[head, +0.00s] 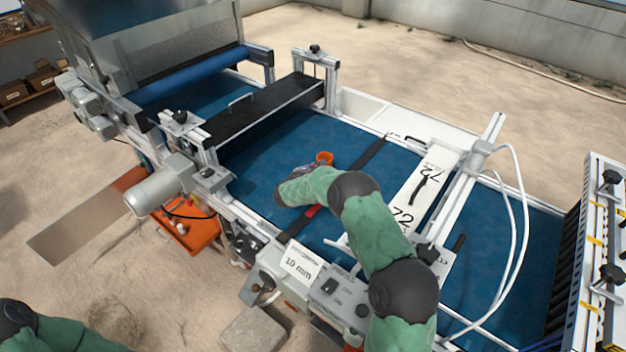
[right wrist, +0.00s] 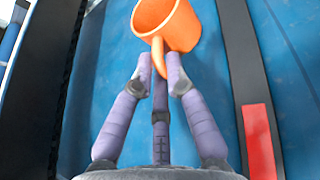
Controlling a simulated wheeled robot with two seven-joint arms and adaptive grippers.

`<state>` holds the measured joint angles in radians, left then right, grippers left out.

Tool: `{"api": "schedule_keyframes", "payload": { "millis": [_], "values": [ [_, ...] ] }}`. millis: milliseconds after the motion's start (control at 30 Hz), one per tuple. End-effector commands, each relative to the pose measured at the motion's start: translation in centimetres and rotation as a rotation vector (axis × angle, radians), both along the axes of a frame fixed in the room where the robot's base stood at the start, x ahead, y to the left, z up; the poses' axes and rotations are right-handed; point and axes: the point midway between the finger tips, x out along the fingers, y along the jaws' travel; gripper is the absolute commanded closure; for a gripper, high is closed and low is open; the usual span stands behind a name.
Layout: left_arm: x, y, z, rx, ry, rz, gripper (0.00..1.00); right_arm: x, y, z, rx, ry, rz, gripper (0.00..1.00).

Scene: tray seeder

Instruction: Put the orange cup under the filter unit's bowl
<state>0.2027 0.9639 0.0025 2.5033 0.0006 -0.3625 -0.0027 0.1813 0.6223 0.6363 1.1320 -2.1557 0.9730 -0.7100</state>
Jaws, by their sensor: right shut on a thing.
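The orange cup (head: 324,158) is over the blue belt, at the far end of my right arm in the head view. In the right wrist view the cup (right wrist: 168,22) lies tilted to the picture, its open mouth towards the upper left. My right gripper (right wrist: 159,72) is shut on the cup's handle, with purple fingers on both sides of it. In the head view this gripper (head: 318,167) is small and partly behind my arm. I cannot tell whether the cup touches the belt. I cannot make out the filter unit's bowl for certain. My left gripper is out of view.
The blue belt (head: 270,135) has free room left of the cup. A black bridge (head: 265,105) crosses it behind. A dark strip with a red part (right wrist: 262,150) lies beside the gripper. A white numbered plate (head: 425,190) is to the right. An orange tray (head: 205,238) sits below the near side.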

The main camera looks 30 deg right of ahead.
Motion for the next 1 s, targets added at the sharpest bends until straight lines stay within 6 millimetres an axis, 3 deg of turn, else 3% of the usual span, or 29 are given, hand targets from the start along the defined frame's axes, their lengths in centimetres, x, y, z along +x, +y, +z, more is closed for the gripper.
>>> {"api": "schedule_keyframes", "payload": {
  "millis": [333, 533, 967, 1000],
  "values": [
    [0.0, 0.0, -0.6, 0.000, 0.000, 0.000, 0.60, 1.4, -1.0, -2.0, -0.002, -0.001, -0.001, 1.00],
    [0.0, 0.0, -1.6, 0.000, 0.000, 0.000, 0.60, 1.5, -0.9, -4.8, -0.001, 0.001, 0.000, 1.00],
    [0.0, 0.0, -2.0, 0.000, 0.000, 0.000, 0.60, 1.5, -0.9, -5.3, -0.001, -0.001, 0.000, 1.00],
    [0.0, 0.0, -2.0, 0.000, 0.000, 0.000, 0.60, 1.5, -0.9, -5.3, -0.001, -0.001, 0.000, 0.79]
  ]
}}
